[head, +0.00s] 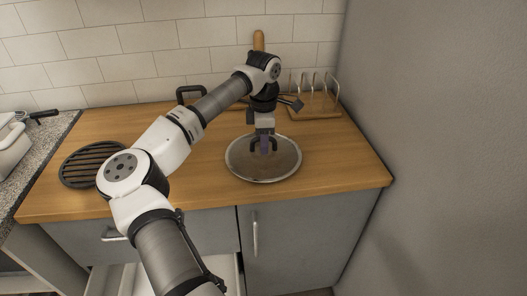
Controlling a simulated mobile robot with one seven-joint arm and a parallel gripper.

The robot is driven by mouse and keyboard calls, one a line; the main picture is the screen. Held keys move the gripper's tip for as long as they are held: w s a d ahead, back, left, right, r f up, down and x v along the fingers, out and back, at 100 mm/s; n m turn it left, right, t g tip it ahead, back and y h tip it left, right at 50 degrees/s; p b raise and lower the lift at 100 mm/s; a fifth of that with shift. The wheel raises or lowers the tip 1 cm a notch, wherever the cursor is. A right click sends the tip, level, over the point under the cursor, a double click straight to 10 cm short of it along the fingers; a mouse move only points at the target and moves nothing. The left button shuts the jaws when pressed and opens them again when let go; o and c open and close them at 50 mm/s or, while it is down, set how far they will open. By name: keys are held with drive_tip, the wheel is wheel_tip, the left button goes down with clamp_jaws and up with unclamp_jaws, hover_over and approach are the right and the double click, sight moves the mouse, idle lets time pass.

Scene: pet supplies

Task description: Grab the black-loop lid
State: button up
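The round lid (240,168) lies flat on the wooden counter, right of the middle. It has a see-through, brownish face and a pale metal rim. A dark loop handle (253,144) stands at its centre. My gripper (265,145) points straight down from above, with its tips at the loop. The fingers overlap the loop in the head view, so I cannot tell whether they are shut on it or only around it.
A round black slatted grate (88,163) lies at the counter's left. A black loop-shaped handle (190,90) shows behind my arm. A wooden-based wire rack (316,105) stands back right. A grey wall (440,140) bounds the right; an open drawer (125,280) is below.

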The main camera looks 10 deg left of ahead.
clamp_jaws()
drive_tip(key=shift+r, duration=0.1)
idle(1.2)
